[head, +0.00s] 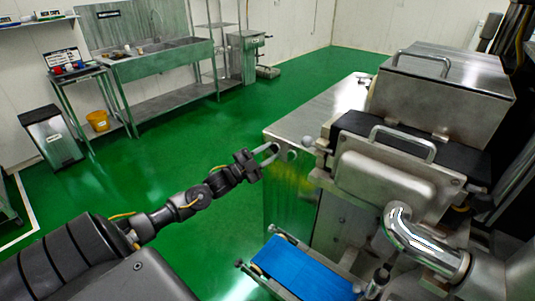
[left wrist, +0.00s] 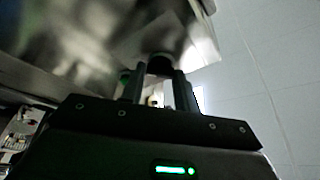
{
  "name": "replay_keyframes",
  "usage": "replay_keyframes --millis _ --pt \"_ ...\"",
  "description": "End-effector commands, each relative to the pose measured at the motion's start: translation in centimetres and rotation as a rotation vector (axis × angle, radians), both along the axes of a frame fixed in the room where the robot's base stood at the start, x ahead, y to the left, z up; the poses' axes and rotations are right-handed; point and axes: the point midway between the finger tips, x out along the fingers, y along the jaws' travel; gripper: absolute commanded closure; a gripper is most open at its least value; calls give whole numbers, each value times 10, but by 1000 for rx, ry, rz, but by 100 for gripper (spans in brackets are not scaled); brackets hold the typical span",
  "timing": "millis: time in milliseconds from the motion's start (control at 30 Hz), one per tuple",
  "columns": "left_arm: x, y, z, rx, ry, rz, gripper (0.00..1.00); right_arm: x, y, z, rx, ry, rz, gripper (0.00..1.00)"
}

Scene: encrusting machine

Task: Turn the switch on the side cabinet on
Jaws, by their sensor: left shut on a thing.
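The side cabinet (head: 290,205) is a shiny steel box beside the machine. My left gripper (head: 269,154) reaches its near upper edge from the left. In the left wrist view, the two fingers (left wrist: 159,85) point at the steel face and close around a dark round knob, the switch (left wrist: 160,64). The fingers hide part of the switch, and its turned position cannot be told. My right gripper is not in view.
The steel machine (head: 440,85) with handled lids stands right of the cabinet. A blue conveyor belt (head: 305,270) lies below. A curved steel pipe (head: 415,240) sticks out nearby. The green floor (head: 180,160) to the left is open. A sink bench (head: 150,62) stands at the back.

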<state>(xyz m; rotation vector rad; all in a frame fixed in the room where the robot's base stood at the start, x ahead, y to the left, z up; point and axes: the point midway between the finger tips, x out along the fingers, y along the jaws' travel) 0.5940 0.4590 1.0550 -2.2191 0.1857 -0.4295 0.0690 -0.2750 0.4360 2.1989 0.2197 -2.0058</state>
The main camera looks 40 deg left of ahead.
Motion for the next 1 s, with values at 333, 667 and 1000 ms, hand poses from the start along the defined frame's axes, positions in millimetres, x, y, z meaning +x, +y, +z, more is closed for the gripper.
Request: replay_keyframes --millis 333,667,1000 --pt "0 0 -1 -1 1 -1 47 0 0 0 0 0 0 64" --pt "-7 2 -4 0 1 -1 47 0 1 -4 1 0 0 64" --pt "-63 18 -22 1 6 -1 47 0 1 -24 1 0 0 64"
